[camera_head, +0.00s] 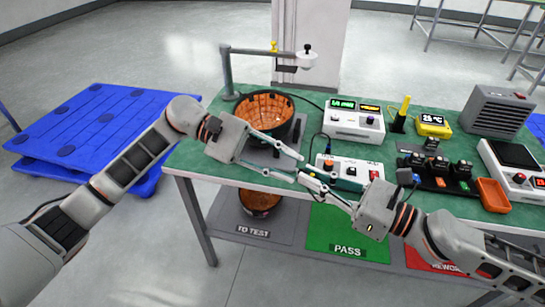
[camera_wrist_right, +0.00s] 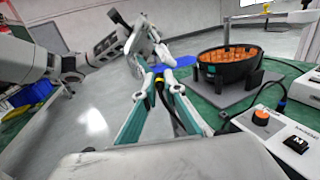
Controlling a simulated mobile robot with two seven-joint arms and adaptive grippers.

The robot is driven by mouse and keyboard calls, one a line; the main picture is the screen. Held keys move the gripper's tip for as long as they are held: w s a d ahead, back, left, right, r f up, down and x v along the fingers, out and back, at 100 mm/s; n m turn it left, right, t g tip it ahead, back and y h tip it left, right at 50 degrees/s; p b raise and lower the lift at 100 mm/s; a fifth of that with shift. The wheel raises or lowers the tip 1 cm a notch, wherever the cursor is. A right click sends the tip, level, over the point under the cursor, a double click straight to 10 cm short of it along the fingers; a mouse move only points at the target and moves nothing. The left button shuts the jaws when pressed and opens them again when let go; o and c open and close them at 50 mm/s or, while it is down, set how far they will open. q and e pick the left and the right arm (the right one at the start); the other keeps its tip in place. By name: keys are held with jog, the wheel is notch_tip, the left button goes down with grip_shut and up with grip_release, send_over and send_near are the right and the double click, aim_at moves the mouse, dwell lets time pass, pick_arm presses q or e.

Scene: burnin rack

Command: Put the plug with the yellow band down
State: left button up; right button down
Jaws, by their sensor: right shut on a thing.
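The plug with the yellow band (camera_wrist_right: 160,83) is between the fingertips of my right gripper (camera_wrist_right: 162,80); a dark cable hangs from it. In the head view my right gripper (camera_head: 306,176) is shut on this small plug above the front of the table, and the fingers hide most of it. My left gripper (camera_head: 298,168) is open, with its fingertips close to the right gripper's tips. I cannot tell whether they touch. In the right wrist view the left gripper (camera_wrist_right: 145,42) shows beyond the plug.
A black round housing with orange inside (camera_head: 293,126) stands on the green table (camera_head: 215,155). A white box with knobs (camera_head: 340,182) lies behind my right gripper; a display box (camera_head: 345,133) is farther back. Black modules (camera_head: 462,169) and an orange tray (camera_head: 492,194) are at right.

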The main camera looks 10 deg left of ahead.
pick_arm(q)
jog(key=shift+d, duration=0.15)
grip_shut()
pick_arm(e)
jog(key=c, duration=2)
grip_release()
jog(key=shift+c, duration=0.2)
